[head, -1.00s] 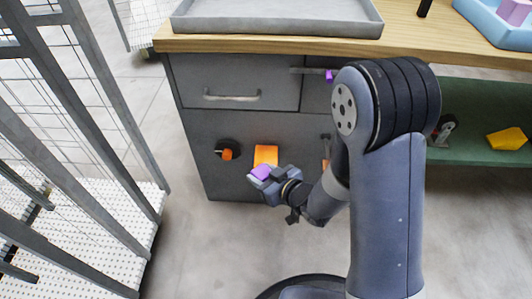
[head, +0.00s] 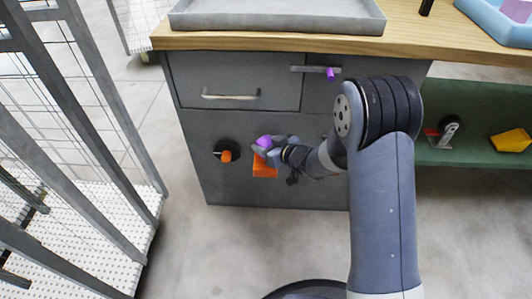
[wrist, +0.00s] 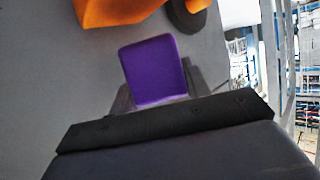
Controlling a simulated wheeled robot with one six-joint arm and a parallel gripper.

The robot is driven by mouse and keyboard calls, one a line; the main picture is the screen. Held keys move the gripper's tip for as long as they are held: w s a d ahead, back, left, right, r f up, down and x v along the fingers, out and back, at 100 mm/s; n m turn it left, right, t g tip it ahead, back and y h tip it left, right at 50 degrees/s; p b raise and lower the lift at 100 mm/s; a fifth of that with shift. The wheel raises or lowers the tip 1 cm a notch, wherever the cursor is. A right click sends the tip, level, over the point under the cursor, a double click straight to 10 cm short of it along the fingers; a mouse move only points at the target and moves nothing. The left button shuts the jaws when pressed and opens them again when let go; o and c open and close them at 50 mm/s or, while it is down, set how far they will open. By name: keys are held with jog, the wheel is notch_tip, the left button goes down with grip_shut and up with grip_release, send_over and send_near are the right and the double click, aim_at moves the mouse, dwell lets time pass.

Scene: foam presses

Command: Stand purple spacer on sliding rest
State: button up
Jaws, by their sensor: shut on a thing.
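The purple spacer (head: 264,142) is a small block between the fingers of my gripper (head: 266,147), held up in front of the grey cabinet. In the wrist view the spacer (wrist: 153,70) shows a flat, squarish purple face, slightly tilted, with the dark fingers (wrist: 155,88) at its sides. An orange block (head: 265,168) on the cabinet front is just below the gripper, partly hidden by it; I cannot tell the gap. A short grey bar (head: 308,69) with a purple peg (head: 330,73) is higher on the front. I cannot tell which part is the sliding rest.
An orange knob on a dark disc (head: 226,155) is left of the gripper. A drawer handle (head: 231,96) sticks out above. A grey tray (head: 277,28) lies on the wooden top. A wire cage (head: 85,110) stands at left. The green shelf (head: 468,157) is at right.

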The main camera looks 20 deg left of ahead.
notch_tip(320, 180, down, 4)
jog(key=shift+r+b, duration=0.15)
jog(key=shift+b, duration=0.65)
jog(key=shift+w, duration=0.2)
jog(key=o, duration=1)
